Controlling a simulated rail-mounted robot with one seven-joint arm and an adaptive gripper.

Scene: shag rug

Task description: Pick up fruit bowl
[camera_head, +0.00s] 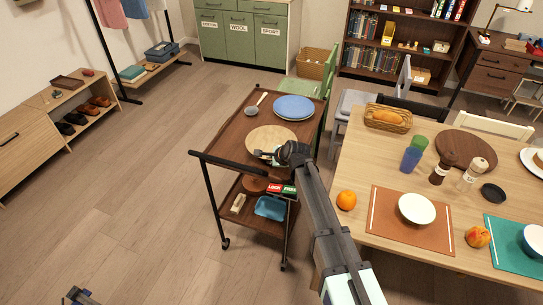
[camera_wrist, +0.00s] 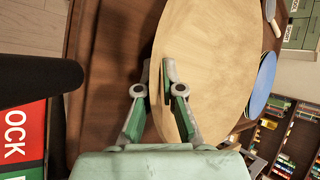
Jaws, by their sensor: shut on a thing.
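The fruit bowl looks to be the round, light wooden piece (camera_head: 268,134) on the top shelf of the dark wooden cart (camera_head: 232,152). It fills the middle of the wrist view (camera_wrist: 212,55) and holds nothing that I can see. My gripper (camera_head: 268,154) is at its near edge. In the wrist view my gripper (camera_wrist: 156,75) has one finger over the bowl's face and the other outside its rim, shut on the rim. I cannot tell whether the bowl still touches the shelf.
The cart's black handle (camera_head: 228,163) is at the near left. A dining table (camera_head: 365,169) with dishes stands right.

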